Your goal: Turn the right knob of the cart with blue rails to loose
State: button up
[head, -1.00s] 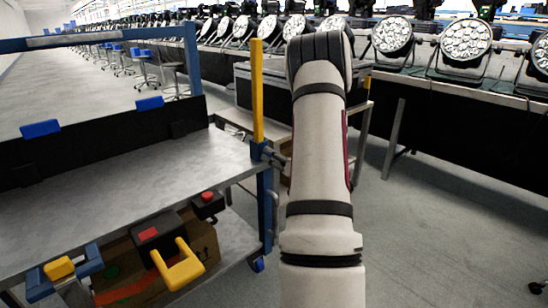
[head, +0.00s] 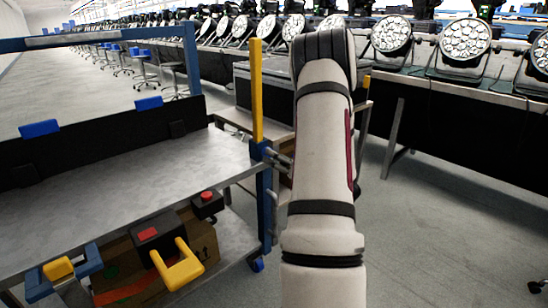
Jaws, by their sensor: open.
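The cart with blue rails (head: 268,205) fills the left, with a grey metal top (head: 130,172). A yellow upright (head: 257,90) stands at its right corner, above a blue collar (head: 257,150). The right knob is not clearly distinguishable; it may be at this collar, partly covered. Small grey finger-like parts of my gripper (head: 279,157) show between the collar and my arm, open, close to the corner post. Whether they touch anything there cannot be told. My pale arm hides the rest of the gripper.
A black box with a red button (head: 148,234) and a yellow handle (head: 178,265) are at the cart's front. Tables with several par cans (head: 465,48) stand behind and right. Grey floor (head: 430,240) is clear at right.

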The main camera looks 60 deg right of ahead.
jog(key=v, duration=0.9)
jog(key=shift+s+a, duration=0.15)
jog(key=shift+s, duration=0.2)
